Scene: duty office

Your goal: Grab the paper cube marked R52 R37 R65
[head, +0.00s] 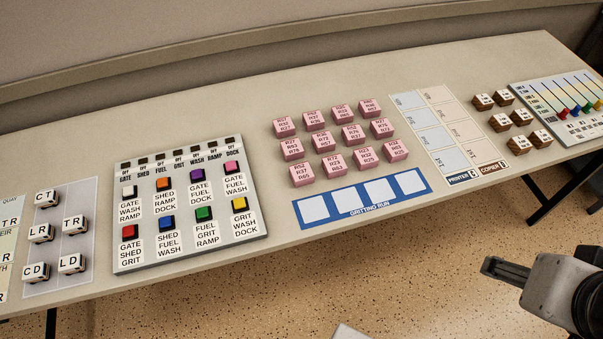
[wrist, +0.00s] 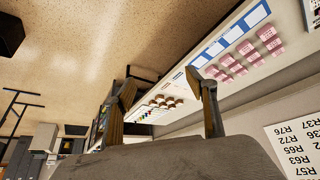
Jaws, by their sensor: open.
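The paper cubes are pink blocks in rows on the table. The front-left cube (head: 302,175) appears to read R52 R37 R65. It stands just behind the blue GRITTING RUN strip (head: 318,224), with other pink cubes (head: 331,165) to its right and behind it. My gripper (head: 492,267) is at the lower right of the head view, off the table's front edge and well away from the cubes. In the wrist view my gripper (wrist: 166,88) is open and empty. Pink cubes (wrist: 243,62) show beyond its right finger, their print too small to read.
A button panel (head: 190,256) stands left of the cubes, with white lettered blocks (head: 74,224) farther left. A printed code list (wrist: 299,150) shows in the wrist view.

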